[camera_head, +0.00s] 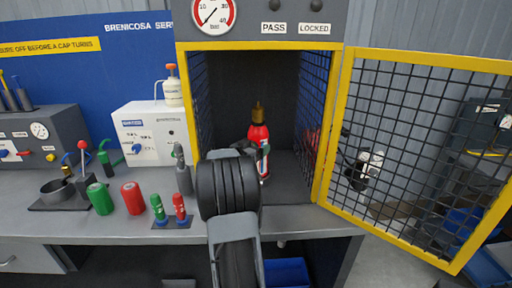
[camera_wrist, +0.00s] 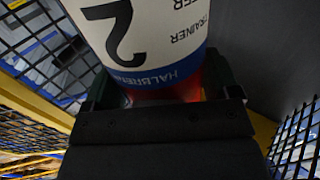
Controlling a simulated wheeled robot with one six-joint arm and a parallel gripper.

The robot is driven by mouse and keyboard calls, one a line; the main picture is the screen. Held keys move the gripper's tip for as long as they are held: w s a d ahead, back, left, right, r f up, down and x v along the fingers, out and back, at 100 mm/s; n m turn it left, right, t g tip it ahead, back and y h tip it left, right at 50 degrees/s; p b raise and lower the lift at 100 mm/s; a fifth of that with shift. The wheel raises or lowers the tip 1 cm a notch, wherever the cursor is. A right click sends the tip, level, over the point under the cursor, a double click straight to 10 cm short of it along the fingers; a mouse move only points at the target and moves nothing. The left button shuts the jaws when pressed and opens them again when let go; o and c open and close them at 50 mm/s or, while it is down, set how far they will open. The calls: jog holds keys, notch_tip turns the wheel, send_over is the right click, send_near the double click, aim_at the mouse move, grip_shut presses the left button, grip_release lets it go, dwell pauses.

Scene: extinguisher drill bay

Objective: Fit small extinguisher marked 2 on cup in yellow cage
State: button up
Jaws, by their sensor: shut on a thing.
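The small extinguisher (camera_head: 259,134) is red with a brass-coloured top. It stands upright, as far as I can tell, inside the yellow cage (camera_head: 325,125). In the wrist view the extinguisher (camera_wrist: 150,35) shows a white label with a large 2, the word TRAINER and a blue band. My gripper (camera_wrist: 165,93) is shut on its body, with a dark finger at each side.
The cage's mesh door (camera_head: 425,150) stands open to the right. A pressure gauge (camera_head: 214,14) sits above the cage. On the bench to the left are a green cylinder (camera_head: 100,198), a red cylinder (camera_head: 132,198), two small bottles and a white box (camera_head: 150,134). Mesh walls flank the gripper closely.

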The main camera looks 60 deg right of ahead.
jog(key=shift+f+b, duration=1)
jog(key=shift+f, duration=0.35)
jog(key=o, duration=1.6)
jog(key=shift+o, duration=0.6)
jog(key=shift+f, duration=0.45)
jog(key=shift+a+r, duration=0.1)
jog(key=shift+a, duration=0.45)
jog(key=w+a, duration=0.1)
jog(key=a, duration=1.1)
jog(key=shift+a+r, duration=0.2)
jog(key=shift+a, duration=0.15)
